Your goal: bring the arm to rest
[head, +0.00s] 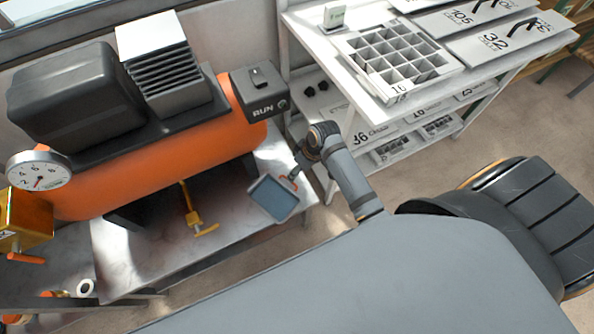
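One of my arms shows in the head view, coming up from the lower right behind a large grey surface. I take it as the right arm. Its wrist is bent to the left, and its small dark gripper (296,172) points down near the upper corner of a flat blue-grey plate (273,199). A bit of orange shows at that corner. I cannot tell whether the fingers touch the plate or are open or shut. My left gripper is not in view.
An orange compressor tank (165,165) with a RUN switch box (259,93) and a gauge (39,170) stands on a pale bench (240,232). A yellow valve (195,220) is below it. A white shelf (353,98) with a divided tray (399,62) is beyond the arm.

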